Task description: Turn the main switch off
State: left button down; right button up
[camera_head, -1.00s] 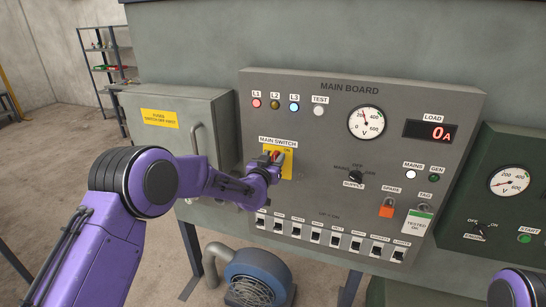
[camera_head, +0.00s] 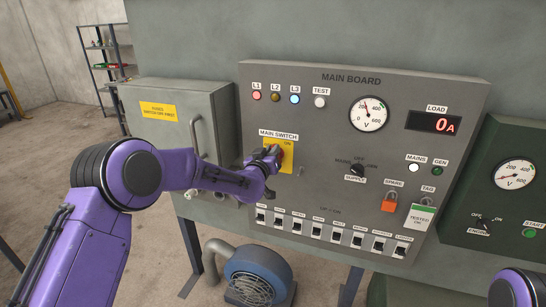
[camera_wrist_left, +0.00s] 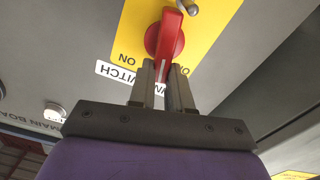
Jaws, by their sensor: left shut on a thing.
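The main switch is a red rotary handle (camera_wrist_left: 166,40) on a yellow plate (camera_wrist_left: 205,50), set in the grey main board (camera_head: 330,150). In the head view the yellow plate (camera_head: 287,160) shows below the "MAIN SWITCH" label, with "ON" at its top, and my gripper covers most of the handle. My left gripper (camera_head: 272,156) is at the handle. In the left wrist view its two fingers (camera_wrist_left: 166,72) are closed about the end of the red handle. The right gripper is out of view; only a purple part of my right arm shows at bottom right.
A row of small breakers (camera_head: 316,233) runs below the switch. A grey fused box (camera_head: 165,135) stands to the left, with a green generator panel (camera_head: 510,215) to the right. The load display (camera_head: 433,121) reads 0 A. A blue blower (camera_head: 257,275) sits below.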

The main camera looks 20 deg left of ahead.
pick_arm(q)
jog(key=shift+a+f+n+b, duration=0.35)
jog(key=shift+f+n+b, duration=0.1)
jog(key=shift+n+b, duration=1.85)
jog(key=shift+a+f+n+b, duration=0.45)
jog(key=shift+n+b, duration=1.35)
jog(key=shift+n, duration=0.9)
jog(key=shift+a+f+n+b, duration=0.3)
jog(key=shift+f+n+b, duration=0.15)
jog(key=shift+n+b, duration=1.85)
jog(key=shift+n, duration=0.3)
jog(key=c, duration=1.1)
grip_release()
jog(key=shift+o, duration=0.2)
jog(key=shift+s, duration=0.1)
